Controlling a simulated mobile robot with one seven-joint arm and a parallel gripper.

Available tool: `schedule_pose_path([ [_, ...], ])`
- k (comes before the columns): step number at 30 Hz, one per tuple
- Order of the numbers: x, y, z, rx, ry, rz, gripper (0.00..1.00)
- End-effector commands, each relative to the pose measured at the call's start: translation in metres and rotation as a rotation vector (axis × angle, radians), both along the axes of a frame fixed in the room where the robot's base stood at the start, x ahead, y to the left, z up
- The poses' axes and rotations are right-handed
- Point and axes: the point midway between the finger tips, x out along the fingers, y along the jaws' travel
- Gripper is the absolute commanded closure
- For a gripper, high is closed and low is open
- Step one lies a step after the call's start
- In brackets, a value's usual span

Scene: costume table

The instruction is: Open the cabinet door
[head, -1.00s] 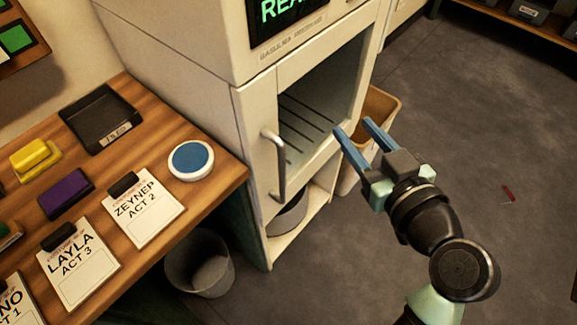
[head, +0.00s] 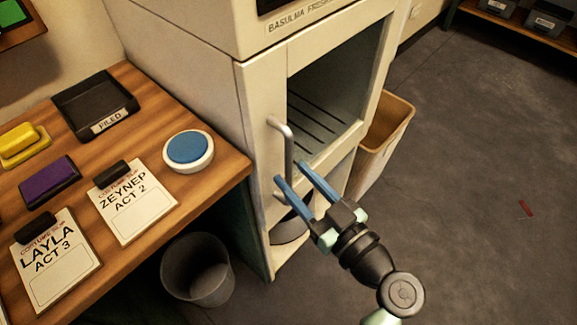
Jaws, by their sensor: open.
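The cream cabinet (head: 255,165) stands at the centre of the head view. Its door has a cream frame around a dark window or opening (head: 325,100), with slats visible inside. I cannot tell whether glass fills it. The door looks shut. My gripper (head: 291,173) is open with two blue fingers pointing up and left at the handle's lower part. In the picture one finger lies on each side of the handle's lower end; I cannot tell whether they touch it.
A wooden table (head: 215,195) at left holds a blue round button (head: 188,148), a black tray (head: 95,95) and clipboards. A grey bin (head: 198,270) stands below its edge. A tan bin (head: 388,125) is right of the cabinet. The floor at right is clear except for a small red item.

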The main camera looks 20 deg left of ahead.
Motion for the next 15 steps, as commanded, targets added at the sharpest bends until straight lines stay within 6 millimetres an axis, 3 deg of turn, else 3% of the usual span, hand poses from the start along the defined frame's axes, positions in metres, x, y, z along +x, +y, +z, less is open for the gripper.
schedule_pose_path([
  [6,0.012,0.020,0.000,0.001,-0.001,0.000,0.53],
  [15,0.015,0.024,0.000,0.001,0.001,0.000,0.53],
])
